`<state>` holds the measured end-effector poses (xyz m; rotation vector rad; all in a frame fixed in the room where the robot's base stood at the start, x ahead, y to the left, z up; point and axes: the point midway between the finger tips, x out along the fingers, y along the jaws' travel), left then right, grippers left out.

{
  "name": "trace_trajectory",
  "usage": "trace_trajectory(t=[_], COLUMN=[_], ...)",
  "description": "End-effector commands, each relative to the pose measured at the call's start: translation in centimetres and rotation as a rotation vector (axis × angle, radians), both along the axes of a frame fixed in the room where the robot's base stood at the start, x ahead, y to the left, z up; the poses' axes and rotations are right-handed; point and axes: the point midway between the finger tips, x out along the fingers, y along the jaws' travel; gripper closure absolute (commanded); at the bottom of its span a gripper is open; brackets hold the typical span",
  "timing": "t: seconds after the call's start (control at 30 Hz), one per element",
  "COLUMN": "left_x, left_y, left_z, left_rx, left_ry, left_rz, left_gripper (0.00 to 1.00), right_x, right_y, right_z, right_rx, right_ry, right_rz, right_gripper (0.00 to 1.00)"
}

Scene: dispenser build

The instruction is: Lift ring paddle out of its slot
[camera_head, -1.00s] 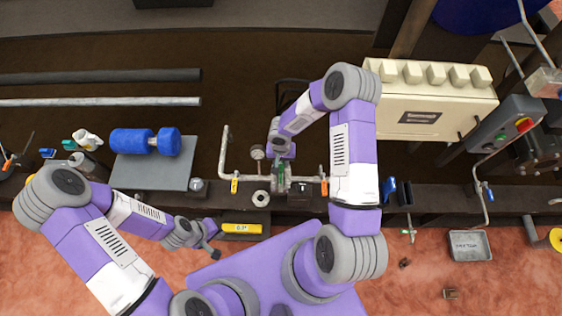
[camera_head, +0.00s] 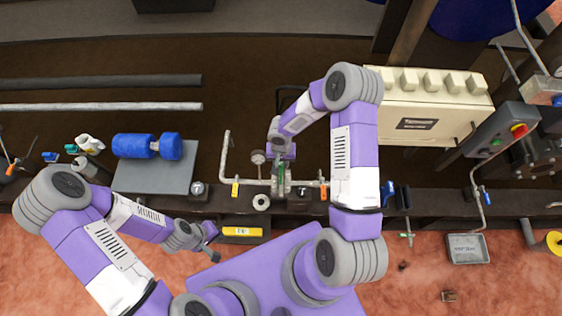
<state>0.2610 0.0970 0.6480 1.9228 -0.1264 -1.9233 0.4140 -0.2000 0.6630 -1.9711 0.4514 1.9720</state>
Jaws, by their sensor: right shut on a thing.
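My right arm reaches in from the right and bends down to the pipework at the centre. My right gripper (camera_head: 281,162) is over the middle of the pipe run, between its two vertical pipe ends, and is shut on the ring paddle. A narrow green part (camera_head: 281,180), seemingly the paddle, shows just below the gripper; its ring and the slot are too small and covered to make out. My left gripper (camera_head: 212,243) is low at the left, beside the yellow bar and away from the pipe; its jaws are too small to read.
A pressure gauge (camera_head: 258,157) and a pale ring (camera_head: 261,201) are close to the pipe run (camera_head: 250,182). A grey plate (camera_head: 150,178) with a blue motor-like unit (camera_head: 147,146) is at the left. A cream box (camera_head: 420,110) is at the right. A metal tray (camera_head: 467,248) is at lower right.

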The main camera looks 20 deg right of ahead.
Motion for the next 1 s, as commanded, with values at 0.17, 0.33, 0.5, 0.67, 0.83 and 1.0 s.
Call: trace_trajectory(t=[0.17, 0.33, 0.5, 0.67, 0.83, 1.0], left_x=[0.0, 0.0, 0.0, 0.0, 0.0, 0.0], left_y=[0.0, 0.0, 0.0, 0.0, 0.0, 0.0], left_z=[0.1, 0.7, 1.5, 2.2, 2.9, 2.9], left_rx=[0.000, 0.000, 0.000, 0.000, 0.000, 0.000], left_ry=[0.000, 0.000, 0.000, 0.000, 0.000, 0.000], left_rz=[0.000, 0.000, 0.000, 0.000, 0.000, 0.000], left_gripper=[1.00, 1.00, 1.00, 1.00, 1.00, 1.00], right_x=[0.1, 0.1, 0.1, 0.1, 0.1, 0.0], right_y=[0.0, 0.0, 0.0, 0.0, 0.0, 0.0], right_z=[0.2, 1.2, 2.6, 3.9, 5.0, 5.1], right_rx=[0.000, 0.000, 0.000, 0.000, 0.000, 0.000], right_ry=[-0.002, -0.003, -0.003, -0.003, -0.002, -0.001], right_rz=[0.000, 0.000, 0.001, 0.000, 0.001, 0.000], right_gripper=[1.00, 1.00, 1.00, 1.00, 1.00, 1.00])
